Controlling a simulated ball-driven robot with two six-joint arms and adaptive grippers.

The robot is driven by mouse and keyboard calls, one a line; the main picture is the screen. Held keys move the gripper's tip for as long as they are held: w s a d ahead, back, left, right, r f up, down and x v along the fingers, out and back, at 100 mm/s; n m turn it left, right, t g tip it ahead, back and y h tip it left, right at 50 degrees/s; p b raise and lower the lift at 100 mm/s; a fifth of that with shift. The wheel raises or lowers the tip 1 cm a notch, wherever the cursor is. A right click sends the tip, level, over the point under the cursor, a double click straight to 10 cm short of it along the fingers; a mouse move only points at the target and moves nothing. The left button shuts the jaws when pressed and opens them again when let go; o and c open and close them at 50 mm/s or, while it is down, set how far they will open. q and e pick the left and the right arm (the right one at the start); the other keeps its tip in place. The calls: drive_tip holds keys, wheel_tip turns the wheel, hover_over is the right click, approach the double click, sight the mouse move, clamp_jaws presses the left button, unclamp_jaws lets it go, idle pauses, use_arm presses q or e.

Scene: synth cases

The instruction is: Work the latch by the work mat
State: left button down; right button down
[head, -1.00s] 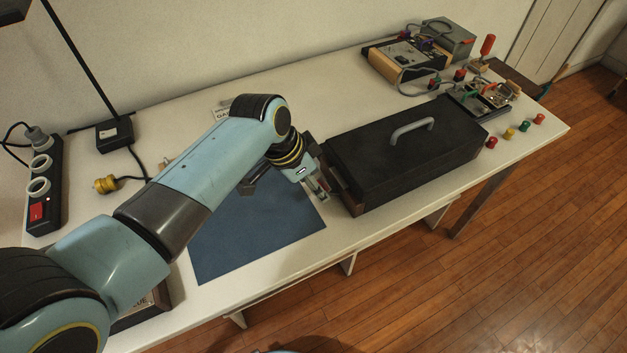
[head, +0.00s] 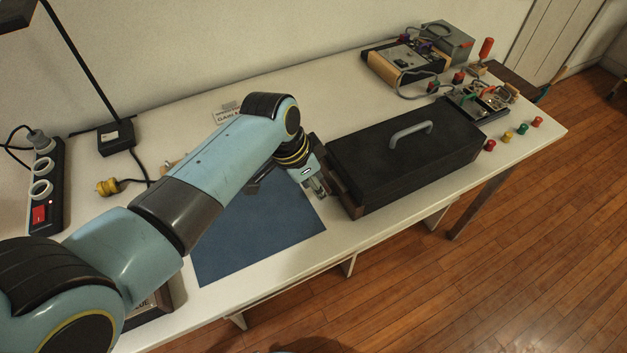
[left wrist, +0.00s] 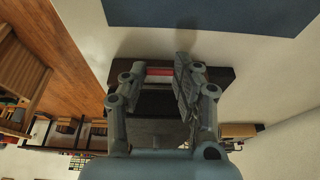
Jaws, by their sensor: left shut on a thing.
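The black case (head: 385,165) with a grey handle (head: 410,130) lies on the bench, its brown left end facing the blue work mat (head: 265,235). My left gripper (head: 319,188) is low beside that end, at the mat's right edge. In the left wrist view my left gripper (left wrist: 160,72) has its two fingers on either side of a small red bar (left wrist: 158,71) in front of the dark case end (left wrist: 160,103). The bar seems to be the latch part it is shut on. The latch is hidden in the head view. My right gripper is not in view.
A power strip (head: 45,190), a lamp base (head: 115,136) and a yellow plug (head: 108,187) are at the left. Wired devices (head: 405,65) and several coloured knobs stand at the right. The mat's front part is bare. The bench's front edge is close.

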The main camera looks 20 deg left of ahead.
sight(327, 184)
use_arm(q)
drive_tip(key=shift+w+d+r+g+y+p, duration=0.45)
drive_tip(key=shift+r+g+y+p, duration=0.15)
drive_tip(key=shift+g+p, duration=0.3)
drive_tip(key=shift+w+d+g+y, duration=0.2)
drive_tip(key=shift+w+g+y, duration=0.2)
drive_tip(key=shift+y, duration=0.1)
drive_tip(key=shift+w+d+g+y+b, duration=0.25)
drive_tip(key=shift+g+y+b, duration=0.15)
drive_tip(key=shift+g, duration=0.1)
drive_tip(key=shift+w+d+r+g+y+b, duration=0.15)
drive_tip(key=shift+w+d+g+y+b, duration=0.15)
drive_tip(key=shift+g+y+b, duration=0.35)
drive_tip(key=c, duration=1)
unclamp_jaws()
